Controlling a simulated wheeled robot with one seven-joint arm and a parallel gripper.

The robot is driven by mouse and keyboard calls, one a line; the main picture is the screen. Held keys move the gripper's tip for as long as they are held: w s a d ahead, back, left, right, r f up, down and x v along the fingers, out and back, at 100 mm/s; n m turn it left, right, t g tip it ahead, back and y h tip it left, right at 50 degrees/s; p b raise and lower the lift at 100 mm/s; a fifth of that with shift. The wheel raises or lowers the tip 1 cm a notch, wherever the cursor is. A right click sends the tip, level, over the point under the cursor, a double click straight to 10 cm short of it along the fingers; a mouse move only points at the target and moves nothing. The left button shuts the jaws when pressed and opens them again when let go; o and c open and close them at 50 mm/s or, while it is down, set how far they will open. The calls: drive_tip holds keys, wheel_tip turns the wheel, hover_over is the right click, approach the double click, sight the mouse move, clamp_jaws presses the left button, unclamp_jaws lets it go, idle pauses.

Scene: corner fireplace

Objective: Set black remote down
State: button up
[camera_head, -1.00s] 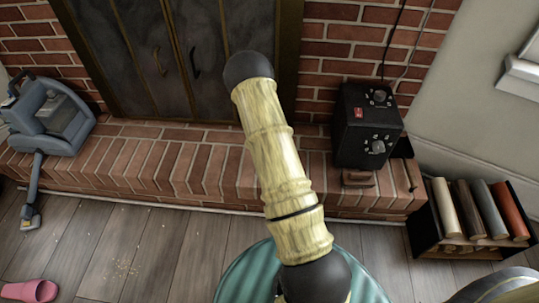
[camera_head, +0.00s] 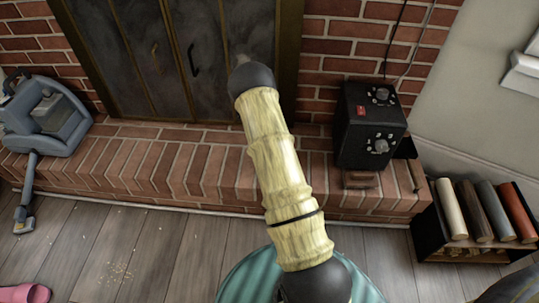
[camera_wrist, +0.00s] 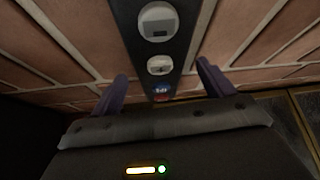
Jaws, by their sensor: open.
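The black remote (camera_wrist: 150,42) is a long dark bar with pale grey round buttons and a small red and blue mark near its lower end. In the wrist view it lies against the brick surface (camera_wrist: 245,45), running from the top edge down between my fingers. My gripper (camera_wrist: 163,85) is open, with one purple-grey finger on each side of the remote and visible gaps between. The lower end of the remote is hidden behind the gripper body. In the head view my arm covers the middle, and neither the remote nor my fingers can be made out.
The brick hearth (camera_head: 200,170) runs below dark fireplace doors (camera_head: 130,60). A black box with knobs (camera_head: 368,125) stands on its right part. A blue-grey vacuum (camera_head: 45,115) is at left, a log rack (camera_head: 470,215) at right. A pink slipper (camera_head: 25,294) lies on the wood floor.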

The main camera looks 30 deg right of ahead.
drive_tip(key=c, duration=1.3)
wheel_tip(320, 180, up, 10)
drive_tip(key=p, duration=0.5)
